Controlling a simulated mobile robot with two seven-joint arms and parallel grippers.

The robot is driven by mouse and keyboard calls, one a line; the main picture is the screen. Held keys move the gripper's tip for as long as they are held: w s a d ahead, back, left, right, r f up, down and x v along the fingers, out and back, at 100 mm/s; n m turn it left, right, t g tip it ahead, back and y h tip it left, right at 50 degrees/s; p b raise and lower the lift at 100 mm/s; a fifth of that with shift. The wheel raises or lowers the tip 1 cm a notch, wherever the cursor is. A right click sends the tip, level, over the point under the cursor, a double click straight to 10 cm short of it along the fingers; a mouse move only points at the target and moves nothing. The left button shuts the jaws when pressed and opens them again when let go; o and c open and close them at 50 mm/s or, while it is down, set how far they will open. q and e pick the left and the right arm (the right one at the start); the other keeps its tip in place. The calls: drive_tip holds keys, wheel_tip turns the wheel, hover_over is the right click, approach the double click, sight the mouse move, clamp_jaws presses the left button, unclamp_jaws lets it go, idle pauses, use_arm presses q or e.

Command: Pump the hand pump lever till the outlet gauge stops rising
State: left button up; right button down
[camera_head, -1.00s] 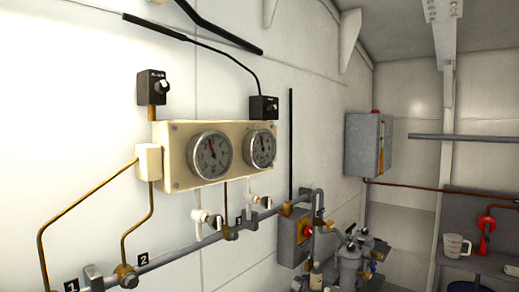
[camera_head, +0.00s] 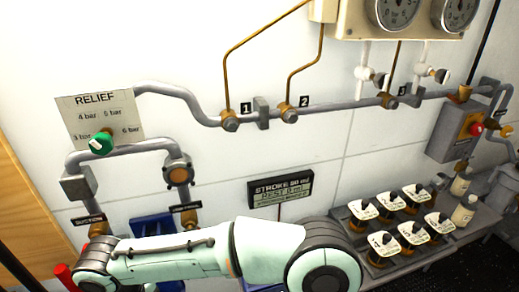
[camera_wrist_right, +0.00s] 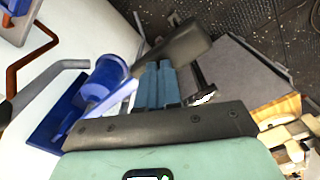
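The blue hand pump body (camera_head: 153,228) is partly hidden behind my pale green arm in the head view; a blue cylinder of it shows in the right wrist view (camera_wrist_right: 105,80). In the wrist view, my right gripper (camera_wrist_right: 158,80) has two blue-grey finger strips close together. A dark slanted block (camera_wrist_right: 175,48) crosses their far end; I cannot tell whether it is a lever grip or being held. Two round gauges, the left (camera_head: 393,12) and right (camera_head: 455,12), are cut off at the top, so I cannot judge their readings. My left gripper is not in view.
A relief plate (camera_head: 82,105) with a green knob (camera_head: 102,143) is at left. A stroke display (camera_head: 281,190) hangs on the wall. A tray (camera_head: 400,262) of labelled cups stands right. A red-ended item (camera_head: 65,275) shows bottom left. Grey pipes run along the wall.

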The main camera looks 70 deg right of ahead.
use_arm(q)
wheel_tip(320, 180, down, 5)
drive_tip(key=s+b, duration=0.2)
drive_tip(key=b, duration=0.2)
use_arm(e)
wheel_tip(320, 180, down, 5)
drive_tip(key=shift+d+r+p, duration=0.1)
drive_tip(key=shift+p, duration=0.6)
wheel_tip(320, 180, up, 10)
drive_tip(key=p, duration=0.7)
drive_tip(key=shift+w+r, duration=0.1)
drive_tip(key=shift+r, duration=0.15)
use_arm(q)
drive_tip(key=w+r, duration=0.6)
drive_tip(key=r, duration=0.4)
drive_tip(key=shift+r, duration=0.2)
use_arm(e)
drive_tip(key=shift+f, duration=0.1)
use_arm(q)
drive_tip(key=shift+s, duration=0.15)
